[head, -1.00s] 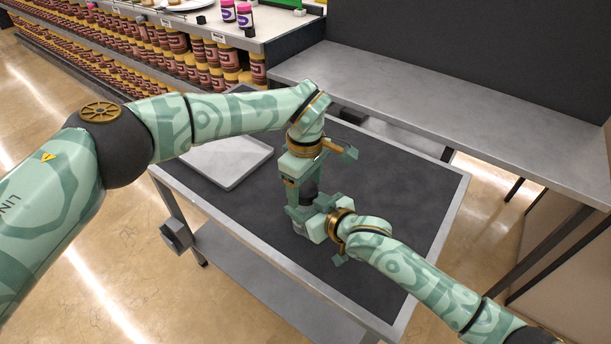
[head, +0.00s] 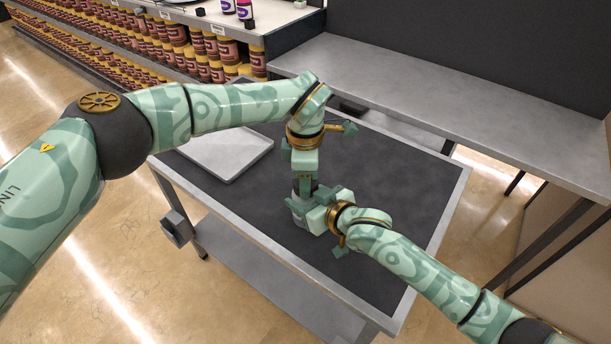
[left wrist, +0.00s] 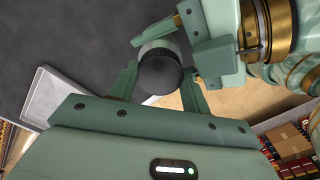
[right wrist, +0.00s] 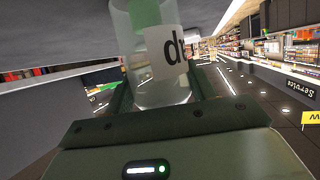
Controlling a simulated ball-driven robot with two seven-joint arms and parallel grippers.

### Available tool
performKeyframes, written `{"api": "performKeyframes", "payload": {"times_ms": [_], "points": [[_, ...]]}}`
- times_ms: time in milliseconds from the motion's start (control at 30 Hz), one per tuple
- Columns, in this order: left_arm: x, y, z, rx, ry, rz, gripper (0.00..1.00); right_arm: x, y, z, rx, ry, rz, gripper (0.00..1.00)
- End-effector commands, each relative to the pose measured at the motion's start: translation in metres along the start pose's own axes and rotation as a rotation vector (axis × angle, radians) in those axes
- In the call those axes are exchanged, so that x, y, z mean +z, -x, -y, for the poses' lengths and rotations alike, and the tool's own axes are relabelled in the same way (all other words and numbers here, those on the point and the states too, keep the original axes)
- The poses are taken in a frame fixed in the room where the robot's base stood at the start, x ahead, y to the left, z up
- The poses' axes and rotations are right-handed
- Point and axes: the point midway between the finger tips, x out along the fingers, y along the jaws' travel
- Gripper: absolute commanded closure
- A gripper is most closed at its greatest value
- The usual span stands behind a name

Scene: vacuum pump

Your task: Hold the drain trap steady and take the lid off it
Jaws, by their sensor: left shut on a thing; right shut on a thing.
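The drain trap (right wrist: 150,60) is a clear, upright cylinder with a white label whose visible letters start with "d", seen in the right wrist view. My right gripper (right wrist: 165,98) is shut around its body from the side. The dark round lid (left wrist: 160,76) shows in the left wrist view between the fingers of my left gripper (left wrist: 160,85), which is shut on it from above. In the head view my left gripper (head: 306,184) is directly above my right gripper (head: 312,208), and together they hide most of the trap. I cannot tell whether the lid is loose.
A shallow grey tray (head: 228,178) lies on the dark-topped cart (head: 385,190) to the left of the grippers. The cart's right half is clear. A grey counter (head: 450,100) runs behind it, and shelves of jars (head: 205,55) stand at the back left.

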Motion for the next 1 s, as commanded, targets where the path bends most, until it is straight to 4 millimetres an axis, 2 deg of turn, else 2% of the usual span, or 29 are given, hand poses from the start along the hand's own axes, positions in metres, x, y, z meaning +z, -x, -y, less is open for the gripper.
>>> {"api": "performKeyframes", "payload": {"times_ms": [167,200,267,567,867,1000], "points": [[0.000,0.001,-0.001,0.003,-0.003,0.000,0.80,0.000,0.000,0.001,-0.001,0.001,-0.001,1.00],[0.000,0.001,-0.001,0.003,-0.003,0.000,0.45,0.000,0.000,0.001,-0.002,0.001,-0.001,1.00],[0.000,0.001,-0.001,0.003,-0.004,0.001,0.31,0.000,0.000,0.001,-0.002,0.001,-0.001,1.00],[0.000,0.002,-0.001,0.002,-0.005,0.001,0.31,0.000,0.000,0.001,-0.001,0.000,-0.001,1.00],[0.000,0.040,-0.001,0.005,-0.006,0.001,0.31,0.000,0.000,0.001,-0.001,0.000,0.000,1.00],[0.000,0.052,-0.003,0.012,-0.006,0.000,0.34,0.000,0.000,0.001,-0.001,0.000,0.000,1.00]]}}
